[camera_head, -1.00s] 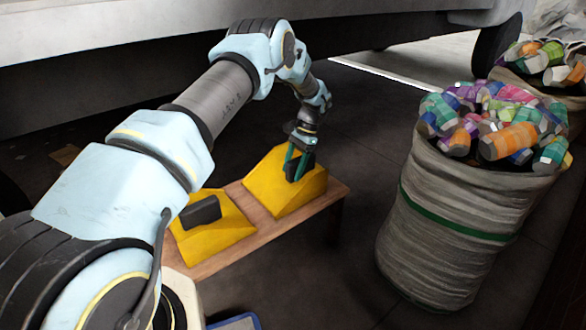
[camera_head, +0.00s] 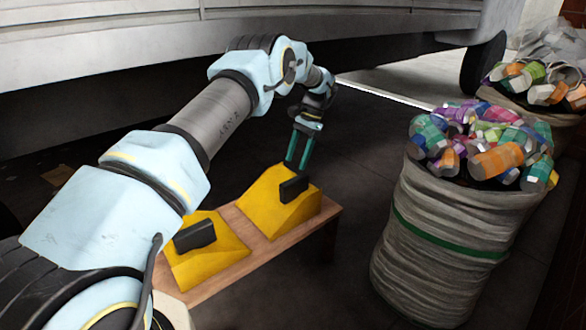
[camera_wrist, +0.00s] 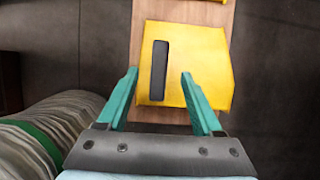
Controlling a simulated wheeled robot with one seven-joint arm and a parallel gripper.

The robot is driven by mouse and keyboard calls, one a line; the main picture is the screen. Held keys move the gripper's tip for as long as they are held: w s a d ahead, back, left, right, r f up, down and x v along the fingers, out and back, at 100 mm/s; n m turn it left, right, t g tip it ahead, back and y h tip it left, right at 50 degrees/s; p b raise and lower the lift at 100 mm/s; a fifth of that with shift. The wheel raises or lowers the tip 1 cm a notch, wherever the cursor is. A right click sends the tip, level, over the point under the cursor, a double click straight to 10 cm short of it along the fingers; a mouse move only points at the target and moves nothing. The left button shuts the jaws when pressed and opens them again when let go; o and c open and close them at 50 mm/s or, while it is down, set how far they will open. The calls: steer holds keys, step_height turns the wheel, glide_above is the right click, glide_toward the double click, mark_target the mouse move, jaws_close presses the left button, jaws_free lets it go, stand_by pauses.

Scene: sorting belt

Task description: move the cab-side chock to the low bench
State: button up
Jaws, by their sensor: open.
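Two yellow wedge chocks with dark grip blocks rest on the low wooden bench (camera_head: 328,214). The farther chock (camera_head: 268,212) is at the bench's far right end, and the nearer chock (camera_head: 222,268) is at its near left. Which is the cab-side one I cannot tell from the markings. My gripper (camera_head: 297,166) is open and empty just above the farther chock. In the wrist view, the open teal fingers (camera_wrist: 160,73) lie over this chock (camera_wrist: 200,62), with its dark block (camera_wrist: 159,70) between them, apart from both.
A tall sack (camera_head: 440,235) with a green band, heaped with cans, stands right of the bench. Another filled sack (camera_head: 545,95) is behind it. The vehicle's pale side (camera_head: 400,25) hangs low across the back, with a wheel (camera_head: 483,65) at right.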

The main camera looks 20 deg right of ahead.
steer(key=shift+d+r, duration=0.1)
steer(key=shift+r, duration=0.3)
steer(key=a+r+n+h, duration=0.25)
steer(key=a+r, duration=0.25)
steer(key=a, duration=0.6)
steer(key=a+r+n+h, duration=0.1)
steer(key=a+r+n, duration=0.35)
steer(key=a, duration=0.65)
steer(key=s+a+r+n+t+h, duration=0.1)
steer(key=s+a+n, duration=0.5)
steer(key=s+a, duration=1.2)
steer(key=shift+s+r+n+t, duration=0.35)
steer(key=shift+s+t, duration=0.4)
steer(key=shift+t, duration=0.15)
step_height(320, 180, up, 28)
steer(key=p, duration=2.7)
steer(key=shift+p, duration=0.4)
steer(key=shift+f, duration=0.1)
